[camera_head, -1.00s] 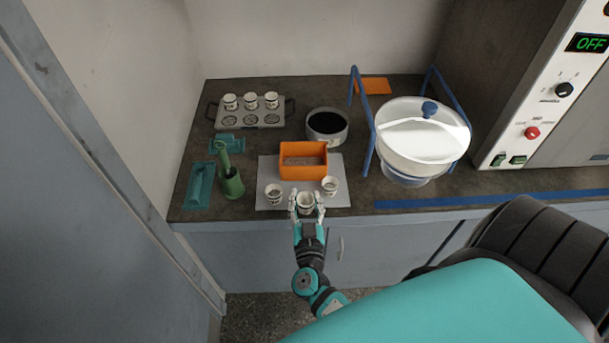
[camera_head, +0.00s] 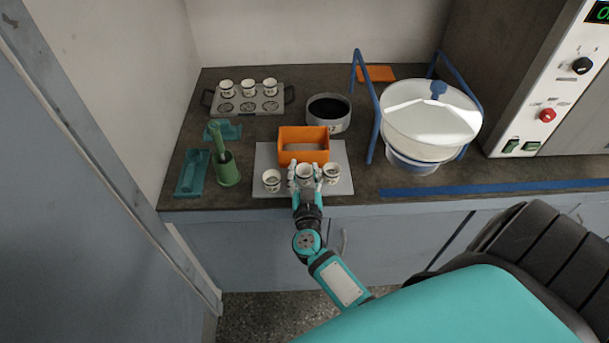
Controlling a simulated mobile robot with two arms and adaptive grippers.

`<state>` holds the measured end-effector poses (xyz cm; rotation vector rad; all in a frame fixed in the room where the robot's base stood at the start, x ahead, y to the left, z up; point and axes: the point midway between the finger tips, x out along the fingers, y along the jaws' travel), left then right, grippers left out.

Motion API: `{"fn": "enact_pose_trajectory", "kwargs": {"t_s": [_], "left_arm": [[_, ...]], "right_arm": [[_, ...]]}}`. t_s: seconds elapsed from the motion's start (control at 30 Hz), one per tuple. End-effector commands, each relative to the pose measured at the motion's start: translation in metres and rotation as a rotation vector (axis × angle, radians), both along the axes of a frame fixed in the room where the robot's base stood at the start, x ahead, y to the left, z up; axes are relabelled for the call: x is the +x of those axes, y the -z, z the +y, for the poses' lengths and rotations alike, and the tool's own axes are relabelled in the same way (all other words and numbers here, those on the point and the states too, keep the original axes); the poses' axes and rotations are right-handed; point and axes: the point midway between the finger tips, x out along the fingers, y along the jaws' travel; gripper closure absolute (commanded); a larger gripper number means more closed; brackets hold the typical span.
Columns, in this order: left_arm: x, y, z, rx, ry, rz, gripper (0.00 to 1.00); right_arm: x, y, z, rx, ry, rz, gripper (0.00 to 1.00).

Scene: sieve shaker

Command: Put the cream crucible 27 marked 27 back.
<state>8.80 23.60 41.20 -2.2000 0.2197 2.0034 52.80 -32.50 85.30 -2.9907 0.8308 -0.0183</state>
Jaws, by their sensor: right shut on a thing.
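My right gripper (camera_head: 304,178) is shut on a cream crucible (camera_head: 304,169) over the grey mat (camera_head: 342,188), just in front of the orange box. The mark on this crucible is too small to read. One crucible (camera_head: 271,181) stands on the mat to its left. Another (camera_head: 331,174) stands close to its right; I cannot tell whether my fingers touch it. The metal rack (camera_head: 236,109) at the back left holds several crucibles (camera_head: 248,88) in its back row. Its front row shows empty round seats. My left gripper is not in view.
The orange box (camera_head: 303,146) stands on the back of the mat. A dark-filled round pan (camera_head: 328,113) is behind it. A green holder (camera_head: 226,170) and teal trays (camera_head: 192,174) are at left.

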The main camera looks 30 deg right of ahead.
Motion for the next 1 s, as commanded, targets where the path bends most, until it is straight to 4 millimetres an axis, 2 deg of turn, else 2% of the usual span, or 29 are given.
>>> {"fn": "enact_pose_trajectory", "kwargs": {"t_s": [0.27, 0.3, 0.37, 0.7, 0.87, 1.0], "left_arm": [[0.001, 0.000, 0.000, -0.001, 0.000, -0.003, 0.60], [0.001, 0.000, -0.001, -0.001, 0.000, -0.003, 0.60], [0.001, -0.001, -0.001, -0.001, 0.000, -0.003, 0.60], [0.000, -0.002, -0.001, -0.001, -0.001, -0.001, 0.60], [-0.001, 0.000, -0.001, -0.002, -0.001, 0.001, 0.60], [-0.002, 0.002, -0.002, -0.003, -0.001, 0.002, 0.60]], "right_arm": [[0.000, 0.002, 0.000, 0.001, 0.000, -0.001, 0.93], [0.000, 0.002, 0.000, 0.001, 0.000, -0.001, 0.59], [0.000, 0.001, 0.000, 0.001, 0.000, -0.001, 0.51], [0.000, -0.003, 0.000, 0.000, 0.000, -0.001, 0.51], [-0.020, 0.001, 0.012, 0.003, 0.000, 0.003, 0.51], [-0.047, 0.002, 0.028, 0.003, 0.001, 0.004, 0.51]]}}
